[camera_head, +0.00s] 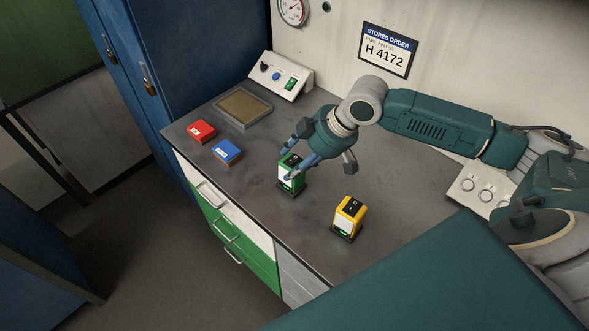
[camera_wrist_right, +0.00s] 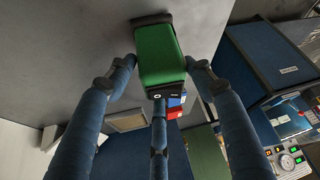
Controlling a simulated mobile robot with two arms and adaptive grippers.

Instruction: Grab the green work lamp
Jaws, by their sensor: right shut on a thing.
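The green work lamp (camera_head: 288,182) stands upright on a dark base on the grey worktop, near its front edge. My right gripper (camera_head: 298,165) reaches down to it from behind and above, with its blue fingers around the upper part of the lamp. The lamp's base appears to rest on the worktop. My left gripper is not in view.
A yellow lamp (camera_head: 349,216) stands right of the green one. A red box (camera_head: 201,132) and a blue box (camera_head: 227,152) lie to the left. A shallow tray (camera_head: 243,107) and a control box (camera_head: 281,77) are at the back. A blue cabinet (camera_head: 185,50) stands on the left.

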